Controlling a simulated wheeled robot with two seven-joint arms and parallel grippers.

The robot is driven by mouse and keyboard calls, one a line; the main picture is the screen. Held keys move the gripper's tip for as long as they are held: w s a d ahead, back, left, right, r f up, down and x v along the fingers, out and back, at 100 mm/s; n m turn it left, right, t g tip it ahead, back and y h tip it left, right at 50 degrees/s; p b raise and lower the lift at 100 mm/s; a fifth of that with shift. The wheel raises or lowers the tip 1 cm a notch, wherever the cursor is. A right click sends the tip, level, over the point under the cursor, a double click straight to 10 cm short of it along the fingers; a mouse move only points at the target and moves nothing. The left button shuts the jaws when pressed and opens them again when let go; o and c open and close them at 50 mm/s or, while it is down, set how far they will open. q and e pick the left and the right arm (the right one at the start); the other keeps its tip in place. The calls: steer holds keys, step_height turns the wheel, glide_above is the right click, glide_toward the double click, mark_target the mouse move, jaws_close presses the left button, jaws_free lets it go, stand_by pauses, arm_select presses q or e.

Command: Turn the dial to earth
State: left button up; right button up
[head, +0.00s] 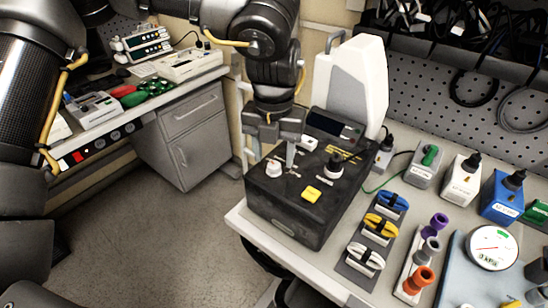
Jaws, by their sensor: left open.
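A black tester box (300,217) stands on the light bench top, with a small display on its raised back part. On its top face are a white dial (274,169) at the left, a black knob (334,167) at the right and a yellow button (311,194) in front. The markings are too small to read, so I cannot tell which setting is earth. My left gripper (274,154) points down just over the white dial, fingers apart and empty. I cannot tell whether a fingertip touches the box. My right gripper is out of view.
A white device (352,82) stands behind the box. To its right are a rack of blue, yellow and white clips (381,226), coloured plugs (421,275), small adapter boxes (461,181) and a round gauge (493,247). A grey drawer cabinet (190,135) stands at the back left.

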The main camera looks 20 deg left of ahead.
arm_select(q)
steer(key=shift+f, duration=1.05)
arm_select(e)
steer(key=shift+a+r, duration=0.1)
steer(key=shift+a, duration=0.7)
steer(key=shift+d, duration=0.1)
arm_select(q)
steer(key=c, duration=1)
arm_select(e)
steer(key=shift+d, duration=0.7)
